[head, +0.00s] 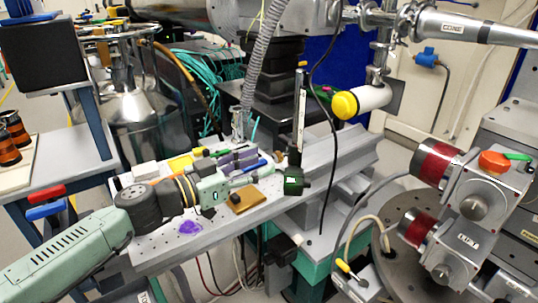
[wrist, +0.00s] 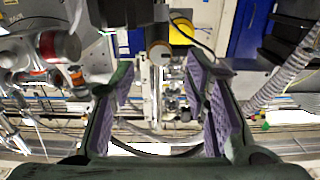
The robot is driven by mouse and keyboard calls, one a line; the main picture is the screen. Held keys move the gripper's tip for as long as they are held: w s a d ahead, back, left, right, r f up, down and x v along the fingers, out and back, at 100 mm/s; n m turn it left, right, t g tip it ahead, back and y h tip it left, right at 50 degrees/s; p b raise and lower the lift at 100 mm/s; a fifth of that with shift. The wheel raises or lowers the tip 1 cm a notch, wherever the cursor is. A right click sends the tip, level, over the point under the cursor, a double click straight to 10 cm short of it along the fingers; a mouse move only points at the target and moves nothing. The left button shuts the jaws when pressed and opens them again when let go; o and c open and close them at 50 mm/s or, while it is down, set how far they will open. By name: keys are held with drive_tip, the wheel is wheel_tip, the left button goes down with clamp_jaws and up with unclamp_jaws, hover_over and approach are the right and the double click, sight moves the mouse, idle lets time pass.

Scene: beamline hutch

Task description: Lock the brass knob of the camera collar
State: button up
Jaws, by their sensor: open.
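My gripper (head: 255,172) reaches in from the lower left over the perforated bench in the head view, pointing right. In the wrist view my gripper (wrist: 163,112) is open, with its purple-padded fingers wide apart and nothing between the pads. Beyond the gap stands a round tan, brass-like end (wrist: 158,53) on a pale shaft; I cannot tell whether it is the collar's knob. A yellow patch (wrist: 181,31) lies beside it, crossed by a black cable. The knob's lock state cannot be told.
A scale post (head: 300,110) with a black block (head: 293,180) stands just beyond my gripper. A black cable (head: 334,145) hangs near it. A tan block (head: 246,199) lies on the perforated bench (head: 160,257). Red-banded motors (head: 437,162) stand at right.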

sight(275, 156)
drive_tip(key=shift+x, duration=1.9)
drive_tip(key=shift+c, duration=0.4)
drive_tip(key=shift+a, duration=0.1)
clamp_jaws()
